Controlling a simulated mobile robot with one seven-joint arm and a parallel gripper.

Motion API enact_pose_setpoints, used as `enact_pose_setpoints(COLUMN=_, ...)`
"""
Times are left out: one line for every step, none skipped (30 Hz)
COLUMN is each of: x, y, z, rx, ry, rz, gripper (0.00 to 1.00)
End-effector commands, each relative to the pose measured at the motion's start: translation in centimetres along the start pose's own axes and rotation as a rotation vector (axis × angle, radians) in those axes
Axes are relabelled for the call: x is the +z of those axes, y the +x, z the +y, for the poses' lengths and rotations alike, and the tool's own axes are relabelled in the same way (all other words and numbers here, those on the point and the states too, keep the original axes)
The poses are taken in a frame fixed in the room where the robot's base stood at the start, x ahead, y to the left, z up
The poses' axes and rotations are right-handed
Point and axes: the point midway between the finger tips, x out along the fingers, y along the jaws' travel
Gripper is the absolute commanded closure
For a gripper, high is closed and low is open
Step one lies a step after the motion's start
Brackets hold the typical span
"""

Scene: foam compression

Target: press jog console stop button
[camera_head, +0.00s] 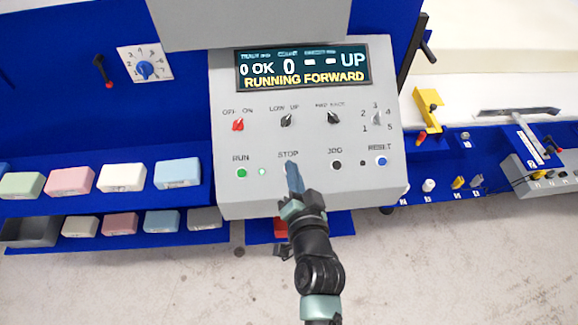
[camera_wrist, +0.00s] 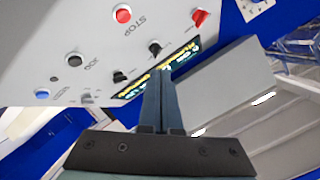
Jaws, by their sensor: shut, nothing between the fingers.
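The grey jog console (camera_head: 235,205) stands in the middle of the head view, its display (camera_head: 303,66) reading "RUNNING FORWARD". The red stop button (camera_wrist: 122,14) shows in the wrist view under the STOP label, at the top edge. In the head view my arm hides this button. My gripper (camera_head: 291,166) is shut and empty, its fingertips just below the STOP label. In the wrist view my gripper (camera_wrist: 163,75) points at the display side, apart from the button in the picture. I cannot tell whether the fingertips touch the console.
A green RUN button (camera_head: 241,173) with a lit lamp beside it sits to the left. A black JOG button (camera_head: 336,165) and blue RESET button (camera_head: 381,160) sit to the right. Several knobs line the row above. Foam blocks (camera_head: 122,177) fill shelves at left.

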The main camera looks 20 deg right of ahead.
Motion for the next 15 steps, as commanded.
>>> enact_pose_setpoints(x=0.0, y=0.0, z=0.0, rx=0.0, ry=0.0, rz=0.0, gripper=1.0)
enact_pose_setpoints(x=0.1, y=0.1, z=0.0, rx=-0.001, ry=0.0, rz=0.0, gripper=1.0)
enact_pose_setpoints(x=0.1, y=0.2, z=0.1, rx=-0.001, ry=-0.001, rz=0.0, gripper=1.0)
enact_pose_setpoints(x=0.2, y=0.3, z=0.2, rx=-0.001, ry=-0.001, rz=0.0, gripper=1.0)
enact_pose_setpoints(x=0.4, y=0.4, z=0.3, rx=-0.001, ry=-0.001, rz=0.001, gripper=1.0)
enact_pose_setpoints(x=0.6, y=0.7, z=0.6, rx=-0.001, ry=-0.001, rz=0.001, gripper=1.0)
enact_pose_setpoints(x=0.8, y=0.9, z=0.8, rx=-0.001, ry=-0.001, rz=0.0, gripper=1.0)
enact_pose_setpoints(x=1.0, y=1.1, z=1.0, rx=-0.001, ry=-0.001, rz=0.0, gripper=1.0)
enact_pose_setpoints(x=1.3, y=1.5, z=1.2, rx=-0.001, ry=-0.001, rz=0.0, gripper=1.0)
enact_pose_setpoints(x=1.6, y=1.8, z=1.5, rx=-0.002, ry=-0.001, rz=0.001, gripper=1.0)
enact_pose_setpoints(x=1.8, y=2.1, z=1.7, rx=-0.002, ry=-0.001, rz=0.001, gripper=1.0)
enact_pose_setpoints(x=2.1, y=2.5, z=2.0, rx=-0.002, ry=-0.001, rz=0.0, gripper=1.0)
enact_pose_setpoints(x=2.4, y=2.9, z=2.3, rx=-0.002, ry=-0.001, rz=0.001, gripper=1.0)
enact_pose_setpoints(x=2.6, y=3.2, z=2.5, rx=-0.002, ry=-0.001, rz=0.001, gripper=1.0)
enact_pose_setpoints(x=2.9, y=3.6, z=2.8, rx=-0.002, ry=-0.001, rz=0.001, gripper=1.0)
